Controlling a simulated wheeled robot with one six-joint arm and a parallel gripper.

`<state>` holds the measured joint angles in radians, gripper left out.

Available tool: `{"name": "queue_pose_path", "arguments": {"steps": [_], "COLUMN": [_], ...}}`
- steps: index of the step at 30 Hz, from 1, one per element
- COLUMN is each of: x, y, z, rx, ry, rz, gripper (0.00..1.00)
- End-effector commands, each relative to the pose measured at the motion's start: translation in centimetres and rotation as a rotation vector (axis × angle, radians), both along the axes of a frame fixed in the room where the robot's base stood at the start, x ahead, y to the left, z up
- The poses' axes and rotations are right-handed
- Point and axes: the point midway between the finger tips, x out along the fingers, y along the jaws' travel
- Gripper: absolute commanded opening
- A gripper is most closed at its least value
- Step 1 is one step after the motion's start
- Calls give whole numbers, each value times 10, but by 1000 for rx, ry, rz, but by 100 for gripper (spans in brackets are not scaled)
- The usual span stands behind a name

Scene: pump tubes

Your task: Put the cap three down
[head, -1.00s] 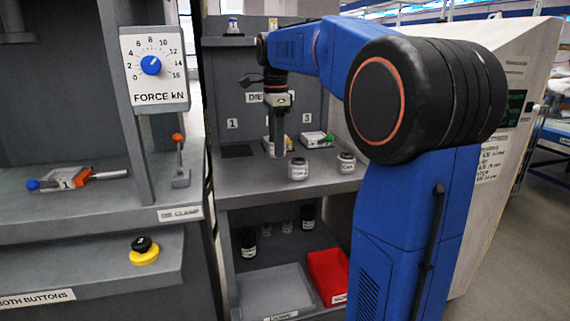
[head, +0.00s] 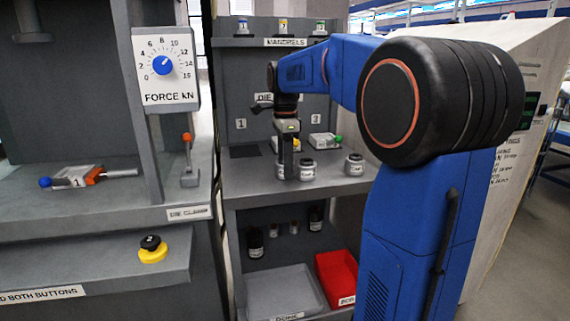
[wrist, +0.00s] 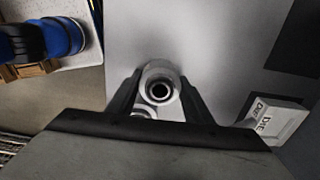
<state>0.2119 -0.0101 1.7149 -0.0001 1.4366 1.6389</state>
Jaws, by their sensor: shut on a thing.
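My gripper (head: 288,170) points straight down over the grey shelf (head: 330,182), just left of a small white-labelled jar (head: 307,171). In the wrist view its two dark fingers are shut on a pale round piece (wrist: 160,88) with a dark hole in its middle. I take this piece for cap three, but no number shows on it. In the head view the held piece is mostly hidden by the fingers, which reach down close to the shelf. I cannot tell whether it touches the surface. A second labelled jar (head: 354,166) stands farther right.
The wrist view shows a labelled die block (wrist: 272,121) at right. Below the shelf are a grey tray (head: 282,290), a red bin (head: 337,276) and dark bottles (head: 256,242). The shelf between the jars is clear.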

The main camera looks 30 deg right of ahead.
Motion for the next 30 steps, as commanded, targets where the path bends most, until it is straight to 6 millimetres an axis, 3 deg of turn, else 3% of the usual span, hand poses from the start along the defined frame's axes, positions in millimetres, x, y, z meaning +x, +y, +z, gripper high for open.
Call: {"name": "queue_pose_path", "arguments": {"steps": [1, 3, 16, 30], "x": [0, 0, 0, 1], "y": [0, 0, 0, 0], "z": [0, 0, 10, 93], "rx": [0, 0, 0, -1], "ry": [0, 0, -1, -2], "rz": [0, 0, 0, 0], "gripper": [53, 65, 65, 65]}}
